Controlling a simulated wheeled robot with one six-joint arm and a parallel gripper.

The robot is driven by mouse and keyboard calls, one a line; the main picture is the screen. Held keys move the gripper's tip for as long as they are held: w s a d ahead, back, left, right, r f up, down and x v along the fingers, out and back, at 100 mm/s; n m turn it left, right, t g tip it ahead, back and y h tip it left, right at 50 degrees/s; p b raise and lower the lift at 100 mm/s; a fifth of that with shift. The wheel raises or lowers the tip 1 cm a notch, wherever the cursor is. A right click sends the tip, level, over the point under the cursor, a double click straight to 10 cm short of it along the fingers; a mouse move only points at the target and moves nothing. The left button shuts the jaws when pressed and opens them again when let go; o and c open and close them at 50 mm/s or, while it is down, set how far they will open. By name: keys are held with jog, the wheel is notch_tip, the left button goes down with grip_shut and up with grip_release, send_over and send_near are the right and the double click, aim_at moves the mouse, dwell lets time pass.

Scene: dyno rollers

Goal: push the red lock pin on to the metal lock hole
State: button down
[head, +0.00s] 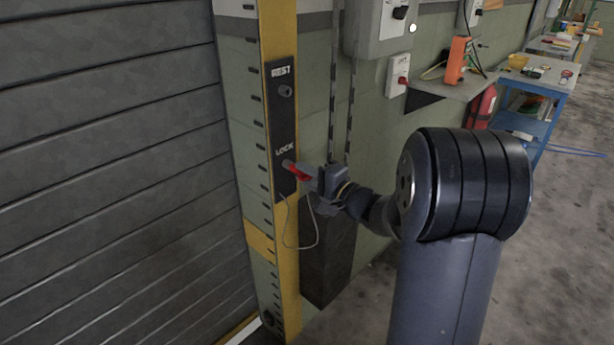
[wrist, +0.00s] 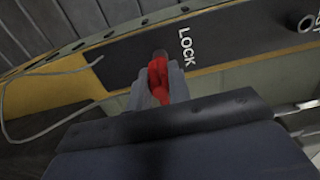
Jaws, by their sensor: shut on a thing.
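The red lock pin (head: 299,172) is in my gripper at the black plate marked REST and LOCK (head: 283,130). In the wrist view the red pin (wrist: 158,78) sits between the grey fingers of my gripper (wrist: 160,88). My gripper (head: 310,177) is shut on the pin. The pin's grey tip (wrist: 160,54) reaches the plate beside the LOCK label (wrist: 186,46). The lock hole is hidden behind the tip, and I cannot tell how deep the tip sits. The REST hole (head: 286,91) is higher on the plate and looks empty.
A thin cable (head: 288,236) hangs in a loop below the pin. The plate is on a yellow post (head: 283,22) beside a grey slatted shutter (head: 110,150). A dark box (head: 328,262) stands below my gripper. A shelf (head: 452,92) is on the wall to the right.

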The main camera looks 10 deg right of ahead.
jog(key=shift+w+a, duration=0.1)
jog(key=shift+w, duration=0.05)
jog(key=c, duration=1.2)
grip_release()
jog(key=shift+c, duration=0.2)
jog(key=v, duration=1)
jog(key=shift+s+d+b, duration=0.25)
jog(key=shift+s+b, duration=0.1)
jog(key=shift+w, duration=0.1)
